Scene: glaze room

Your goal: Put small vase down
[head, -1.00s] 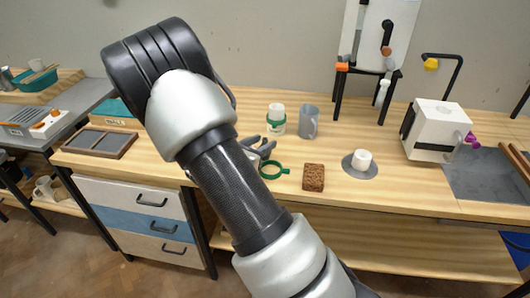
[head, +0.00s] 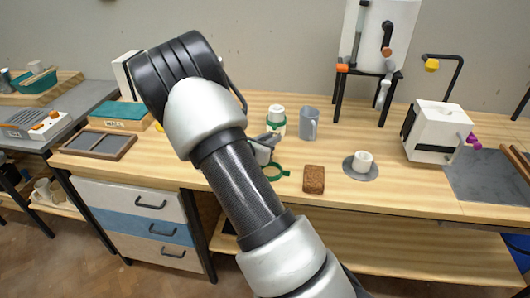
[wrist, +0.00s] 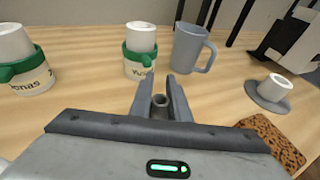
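My gripper (wrist: 160,78) is low over the wooden bench. In the head view my gripper (head: 263,149) is partly hidden by my arm, beside a green ring (head: 278,172), and the vase cannot be made out.
White vessels with green collars (wrist: 140,50) (wrist: 24,68) and a grey mug (wrist: 189,50) stand beyond my gripper. A brown sponge (head: 314,179) and a white cup (head: 363,161) on a grey disc (head: 373,172) are to the right. Bare bench lies between them.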

